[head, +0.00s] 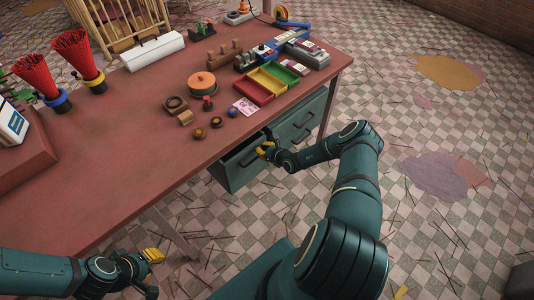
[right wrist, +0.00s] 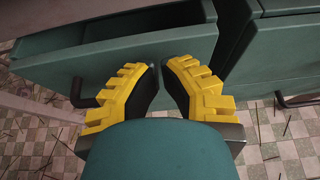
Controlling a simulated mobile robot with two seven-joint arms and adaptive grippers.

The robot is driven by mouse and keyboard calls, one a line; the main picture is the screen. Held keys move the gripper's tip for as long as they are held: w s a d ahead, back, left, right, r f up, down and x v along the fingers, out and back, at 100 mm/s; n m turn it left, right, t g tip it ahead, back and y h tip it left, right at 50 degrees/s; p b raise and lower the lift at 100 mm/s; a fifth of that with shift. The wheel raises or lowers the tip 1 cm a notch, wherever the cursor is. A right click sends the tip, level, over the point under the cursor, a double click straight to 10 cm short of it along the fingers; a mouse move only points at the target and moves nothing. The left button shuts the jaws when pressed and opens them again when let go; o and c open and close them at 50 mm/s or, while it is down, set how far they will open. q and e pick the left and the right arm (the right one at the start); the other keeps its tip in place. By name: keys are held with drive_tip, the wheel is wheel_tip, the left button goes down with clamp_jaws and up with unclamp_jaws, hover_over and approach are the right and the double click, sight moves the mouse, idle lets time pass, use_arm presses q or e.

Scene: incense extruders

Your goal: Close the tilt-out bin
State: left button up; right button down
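The green tilt-out bin (head: 237,171) is under the table's right edge, the left of two fronts. Its top leans outward, with a dark gap behind the rim. In the right wrist view its front (right wrist: 115,62) fills the upper left, with a dark handle (right wrist: 78,92). My right gripper (head: 264,151) is at the bin front. In its wrist view the yellow fingertips (right wrist: 161,68) are nearly together, with nothing visible between them, in front of the panel. I cannot tell if they touch it. My left gripper (head: 153,256) is low at the left, away from the bin; its finger gap is unclear.
The neighbouring bin (head: 298,120) to the right looks closed; its handle (right wrist: 292,101) sticks out. The red table (head: 140,110) above carries trays (head: 268,82), small wooden pieces and red incense bundles (head: 78,52). The tiled floor before the bins has scattered sticks.

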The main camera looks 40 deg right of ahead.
drive_tip(key=shift+w+r, duration=0.15)
drive_tip(key=shift+w, duration=0.65)
use_arm(q)
drive_tip(key=shift+f, duration=0.1)
use_arm(e)
drive_tip(key=shift+s, duration=0.1)
